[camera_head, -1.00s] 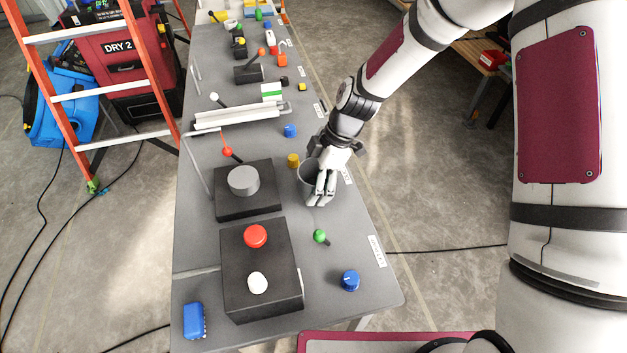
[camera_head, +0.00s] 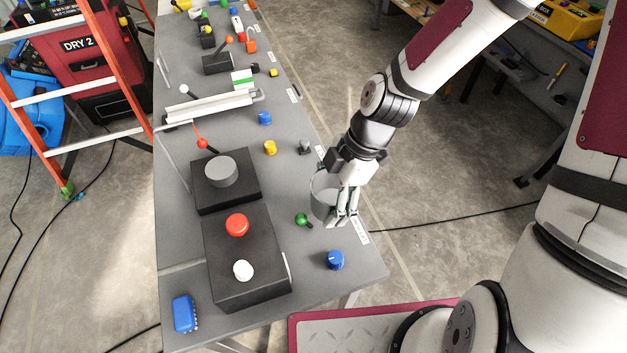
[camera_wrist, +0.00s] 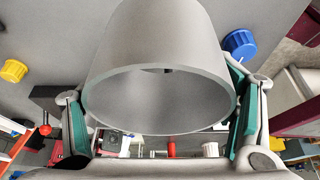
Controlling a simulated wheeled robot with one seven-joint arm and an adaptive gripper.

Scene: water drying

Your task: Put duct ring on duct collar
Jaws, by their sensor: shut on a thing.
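The duct ring (camera_head: 321,193) is a grey, open, slightly tapered ring. My gripper (camera_head: 343,218) is shut on it near the table's right edge. In the wrist view, the ring (camera_wrist: 160,70) fills the middle, between the teal pads of my gripper (camera_wrist: 160,120). The duct collar appears to be the grey round cylinder (camera_head: 222,171) on a black box (camera_head: 226,198), left of the ring and apart from it. The ring seems to be above the table, but its exact height is unclear. My fingers hide part of its near side.
The grey table (camera_head: 290,180) holds a green-knobbed lever (camera_head: 301,219), a blue knob (camera_head: 336,260), a yellow knob (camera_head: 270,147) and a red-knobbed lever (camera_head: 202,144). A black box with a red button (camera_head: 237,225) stands in front of the collar box. An orange ladder (camera_head: 115,75) stands left.

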